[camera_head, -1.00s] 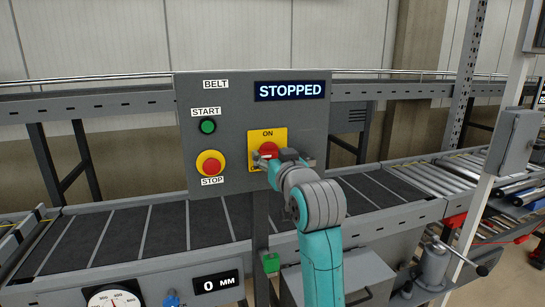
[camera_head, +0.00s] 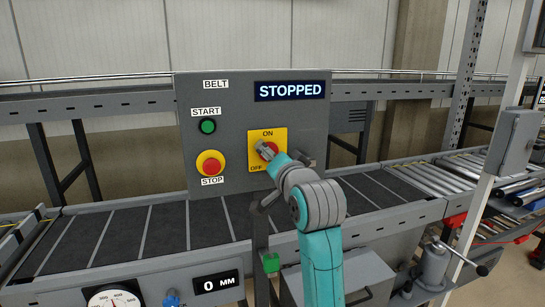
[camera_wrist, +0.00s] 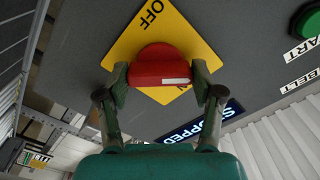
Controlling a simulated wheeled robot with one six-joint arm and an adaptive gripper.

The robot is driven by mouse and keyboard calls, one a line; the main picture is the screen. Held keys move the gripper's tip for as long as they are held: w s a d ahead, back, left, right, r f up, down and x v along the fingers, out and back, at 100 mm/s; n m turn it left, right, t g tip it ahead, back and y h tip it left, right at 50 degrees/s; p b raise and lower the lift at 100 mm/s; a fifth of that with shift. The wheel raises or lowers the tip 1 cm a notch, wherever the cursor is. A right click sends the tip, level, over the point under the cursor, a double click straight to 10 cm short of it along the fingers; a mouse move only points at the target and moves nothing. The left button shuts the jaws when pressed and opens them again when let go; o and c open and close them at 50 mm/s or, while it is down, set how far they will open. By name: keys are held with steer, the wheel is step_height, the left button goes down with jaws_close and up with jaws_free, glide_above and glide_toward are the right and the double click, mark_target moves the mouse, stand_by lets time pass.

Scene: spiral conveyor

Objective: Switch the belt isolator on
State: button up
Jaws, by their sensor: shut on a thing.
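The isolator is a red rotary knob (camera_head: 271,149) on a yellow plate (camera_head: 281,134) marked ON at the top and OFF at the lower left. My gripper (camera_head: 265,151) is at the knob and hides part of it. In the wrist view, my gripper (camera_wrist: 160,78) has one finger on each side of the red knob (camera_wrist: 158,66) and is shut on it. A white mark shows toward the knob's right end there. OFF reads clearly on the plate (camera_wrist: 190,40), while ON is mostly hidden behind the knob.
The grey panel (camera_head: 230,135) also holds a green START button (camera_head: 208,127), a red STOP button (camera_head: 211,165) and a display (camera_head: 290,91) reading STOPPED. The conveyor belt (camera_head: 160,228) runs below and behind the panel. A grey post (camera_head: 497,170) stands at right.

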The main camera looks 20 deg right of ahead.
steer(key=m, duration=0.8)
steer(key=shift+m, duration=0.4)
stand_by(0.4)
steer(key=o, duration=1.1)
steer(key=shift+o, duration=0.2)
steer(key=s, duration=1.2)
